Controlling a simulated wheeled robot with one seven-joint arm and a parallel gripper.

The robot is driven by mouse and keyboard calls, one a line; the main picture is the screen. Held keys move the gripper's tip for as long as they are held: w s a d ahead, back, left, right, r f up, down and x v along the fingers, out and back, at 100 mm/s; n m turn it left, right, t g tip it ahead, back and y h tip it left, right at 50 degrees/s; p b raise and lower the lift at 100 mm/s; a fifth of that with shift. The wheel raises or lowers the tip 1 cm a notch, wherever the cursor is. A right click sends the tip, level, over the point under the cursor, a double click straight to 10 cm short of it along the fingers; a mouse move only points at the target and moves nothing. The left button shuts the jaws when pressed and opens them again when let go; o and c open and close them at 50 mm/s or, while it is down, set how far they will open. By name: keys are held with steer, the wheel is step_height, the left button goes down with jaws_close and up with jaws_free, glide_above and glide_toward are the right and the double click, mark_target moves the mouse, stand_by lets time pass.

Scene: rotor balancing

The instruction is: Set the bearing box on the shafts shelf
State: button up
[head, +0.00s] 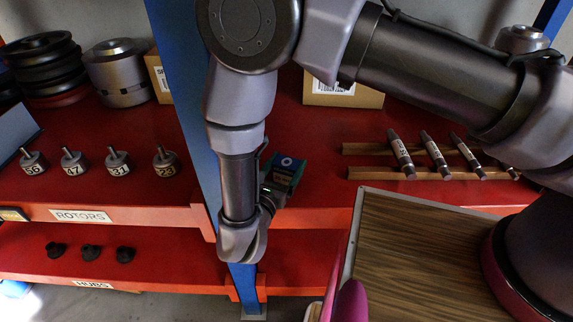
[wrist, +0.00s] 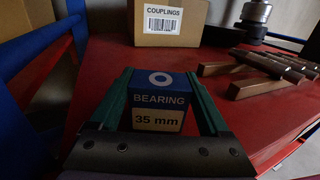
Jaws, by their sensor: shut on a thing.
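The bearing box (wrist: 160,95) is a small blue box with a white ring and a label reading "BEARING 35 mm". My gripper (wrist: 158,100) is shut on it, with one green finger on each side. In the head view the box (head: 287,168) and my gripper (head: 276,185) are just right of the blue post, over the front part of the red shelf with the shafts (head: 330,190). Several dark shafts (head: 433,153) lie on wooden rails at the right of this shelf. I cannot tell whether the box touches the shelf.
A COUPLINGS carton (wrist: 165,22) stands at the back of the shelf. The blue post (head: 188,100) is close to the left of my arm. Numbered rotors (head: 73,162) stand on the ROTORS shelf, with hubs (head: 90,253) below. Red shelf between box and rails is clear.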

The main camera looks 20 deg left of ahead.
steer(key=shift+f, duration=0.15)
steer(key=o, duration=1.6)
steer(key=shift+f, duration=0.1)
steer(key=shift+r, duration=0.2)
steer(key=s, duration=0.8)
steer(key=s+a, duration=0.1)
steer(key=s, duration=0.3)
